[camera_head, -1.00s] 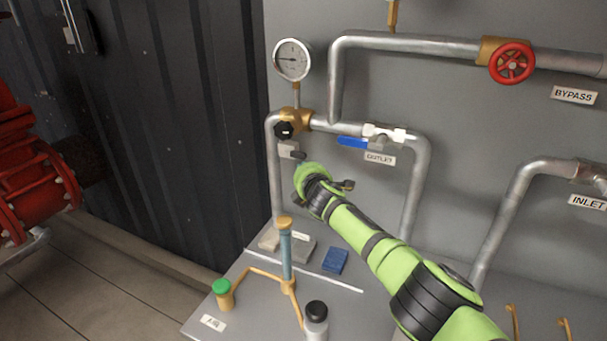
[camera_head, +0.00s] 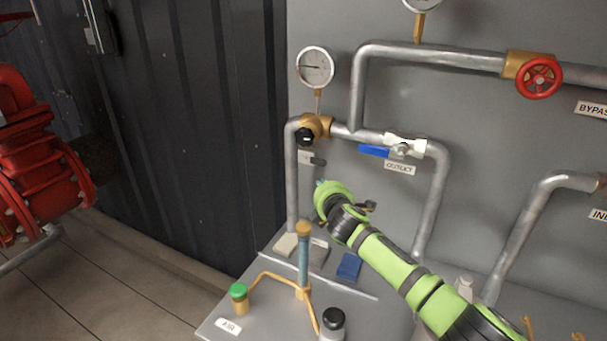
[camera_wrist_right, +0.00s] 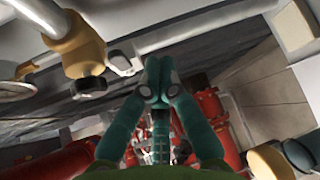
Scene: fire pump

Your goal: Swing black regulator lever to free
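The brass regulator (camera_head: 316,124) sits on the left upright pipe with a black round knob (camera_head: 305,137) on its front. A small dark lever (camera_head: 318,161) sticks out to the right below the knob, beside a pale label plate. In the right wrist view, the brass regulator (camera_wrist_right: 76,48) and black knob (camera_wrist_right: 88,88) lie left of my fingers. My right gripper (camera_head: 321,184) is just below and right of the lever, apart from it. Its teal fingertips (camera_wrist_right: 158,72) are together with nothing visible between them. My left gripper is not in view.
A pressure gauge (camera_head: 315,67) stands above the regulator. The outlet valve with its blue handle (camera_head: 374,151) is to the right. Below are a bench top (camera_head: 262,318), a blue block (camera_head: 349,267) and a blue-grey column (camera_head: 303,262). A red pump (camera_head: 40,165) is at far left.

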